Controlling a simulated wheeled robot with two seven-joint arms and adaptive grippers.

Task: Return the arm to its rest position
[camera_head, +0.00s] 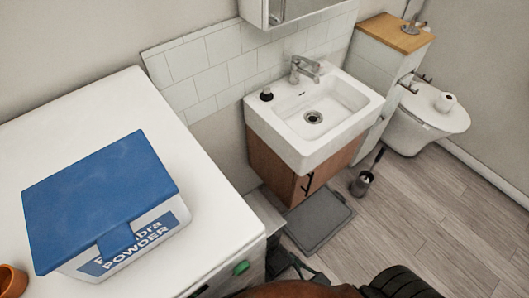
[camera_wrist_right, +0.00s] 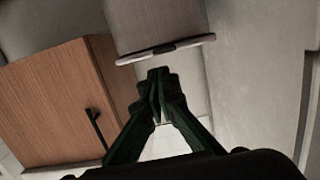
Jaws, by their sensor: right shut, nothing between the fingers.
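My right gripper (camera_head: 288,264) shows as a dark shape at the bottom middle of the head view, low in front of the sink cabinet and beside the white-topped appliance. In the right wrist view its dark green fingers (camera_wrist_right: 157,80) meet at the tips, shut and empty. My left gripper is not in view in either picture.
A white appliance top (camera_head: 215,195) bears a blue-lidded powder box (camera_head: 105,195) and an orange cup (camera_head: 12,280). A sink (camera_head: 340,98) sits over a wooden cabinet (camera_head: 275,165); a grey scale (camera_head: 318,220), brush holder (camera_head: 362,183) and toilet (camera_head: 425,118) are near. Floor at right is clear.

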